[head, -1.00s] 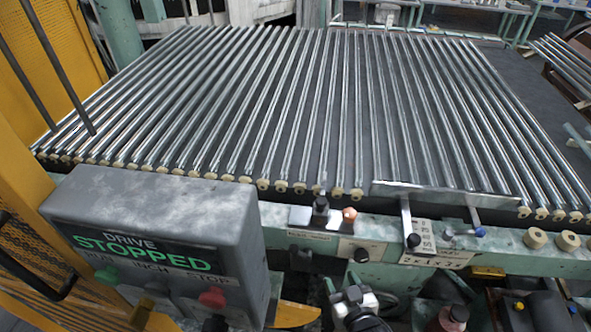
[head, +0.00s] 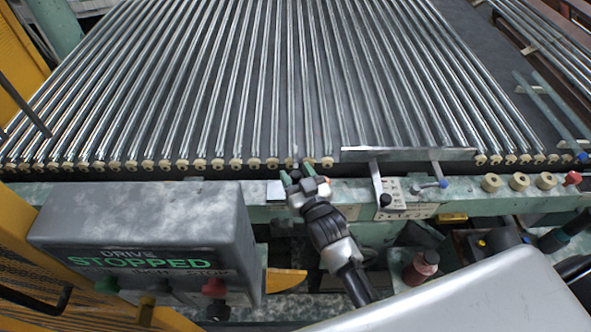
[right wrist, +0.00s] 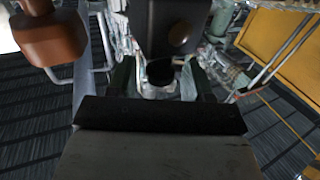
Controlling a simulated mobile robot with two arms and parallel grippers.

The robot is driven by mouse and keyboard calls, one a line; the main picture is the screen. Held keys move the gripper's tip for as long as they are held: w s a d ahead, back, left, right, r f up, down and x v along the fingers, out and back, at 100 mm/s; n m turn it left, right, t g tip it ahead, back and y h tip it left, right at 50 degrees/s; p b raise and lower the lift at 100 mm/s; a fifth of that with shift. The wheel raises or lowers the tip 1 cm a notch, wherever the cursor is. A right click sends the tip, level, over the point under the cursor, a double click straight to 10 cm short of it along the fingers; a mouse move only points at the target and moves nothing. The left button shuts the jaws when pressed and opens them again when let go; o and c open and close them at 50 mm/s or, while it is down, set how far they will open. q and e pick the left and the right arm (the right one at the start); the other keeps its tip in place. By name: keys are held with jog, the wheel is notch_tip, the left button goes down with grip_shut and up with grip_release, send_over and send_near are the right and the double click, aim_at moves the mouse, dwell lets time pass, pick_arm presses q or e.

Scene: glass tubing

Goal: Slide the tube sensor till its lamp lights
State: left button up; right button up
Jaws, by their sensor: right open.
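My right gripper (head: 296,174) is open at the front rail (head: 440,186), below the ends of the glass tubes (head: 240,100). It hides most of the small black-topped piece there, apparently the tube sensor. In the right wrist view, a black block (right wrist: 176,18) with a dull brown disc on its face stands just beyond the open fingers (right wrist: 161,85); it looks like the sensor. I see no glow on the disc. Whether the fingers touch the block I cannot tell. A copper-brown knob (right wrist: 50,38) is close by at upper left. My left gripper is not in view.
A grey drive box (head: 150,225) reading STOPPED stands left of my right arm. Levers (head: 381,185) and a metal strip (head: 410,154) are to the right on the rail. A dark red-capped bottle (head: 420,265) stands below. Pale rollers (head: 518,181) line the right end.

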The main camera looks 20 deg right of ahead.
jog(key=shift+w, duration=0.35)
grip_shut()
jog(key=shift+a, duration=0.35)
grip_release()
jog(key=s+d+b, duration=0.1)
jog(key=s+b, duration=0.1)
jog(key=s, duration=0.8)
jog(key=shift+s+d, duration=0.15)
jog(key=shift+s, duration=0.2)
